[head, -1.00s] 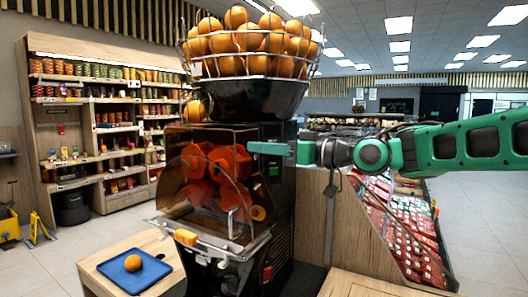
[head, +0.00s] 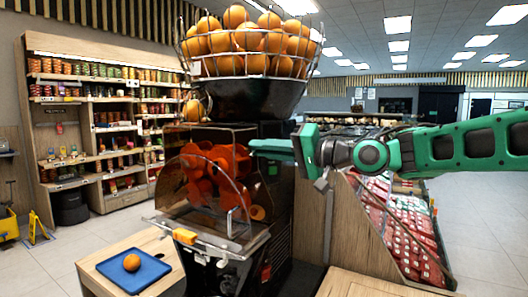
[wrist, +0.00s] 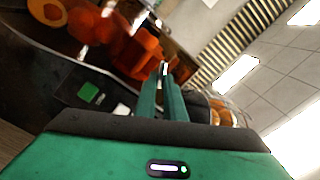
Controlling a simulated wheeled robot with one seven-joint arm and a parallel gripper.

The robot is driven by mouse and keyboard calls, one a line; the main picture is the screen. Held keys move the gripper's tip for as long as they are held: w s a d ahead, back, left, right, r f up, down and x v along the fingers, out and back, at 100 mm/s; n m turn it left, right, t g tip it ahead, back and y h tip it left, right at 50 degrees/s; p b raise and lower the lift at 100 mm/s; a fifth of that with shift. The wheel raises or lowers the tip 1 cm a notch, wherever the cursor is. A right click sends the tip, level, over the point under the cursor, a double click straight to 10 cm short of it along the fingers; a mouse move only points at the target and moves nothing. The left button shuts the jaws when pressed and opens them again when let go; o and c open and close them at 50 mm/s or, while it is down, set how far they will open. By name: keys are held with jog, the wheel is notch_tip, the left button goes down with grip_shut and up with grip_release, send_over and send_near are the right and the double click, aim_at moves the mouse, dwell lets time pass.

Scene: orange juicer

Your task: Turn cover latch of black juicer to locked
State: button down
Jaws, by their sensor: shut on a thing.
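The black juicer (head: 262,190) stands at the middle of the head view, with a clear front cover (head: 213,190) down over its red-orange pressing drums (head: 218,165). My gripper (head: 254,147) reaches in from the right to the upper right edge of the cover. In the wrist view my two green fingers (wrist: 164,75) are nearly together, shut on a small pale piece (wrist: 164,67) at their tips. It appears to be the cover latch, mostly hidden by the fingers. Its exact angle cannot be told.
A wire basket of oranges (head: 250,62) sits on top of the juicer, above my gripper. A blue tray (head: 150,277) with one orange (head: 132,262) lies on the wooden counter at lower left. A wooden panel (head: 345,225) stands below my arm.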

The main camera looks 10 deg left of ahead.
jog(key=m, duration=0.4)
jog(key=w+m, duration=0.1)
jog(key=m, duration=0.1)
jog(key=shift+d+f, duration=0.25)
jog(key=shift+f, duration=0.05)
jog(key=shift+m, duration=0.3)
jog(key=shift+f, duration=0.1)
jog(key=c, duration=1.8)
grip_release()
jog(key=shift+c, duration=0.2)
jog(key=shift+s+a, duration=0.1)
jog(key=shift+s, duration=0.1)
jog(key=v, duration=1)
jog(key=shift+d, duration=0.35)
jog(key=shift+s, duration=0.1)
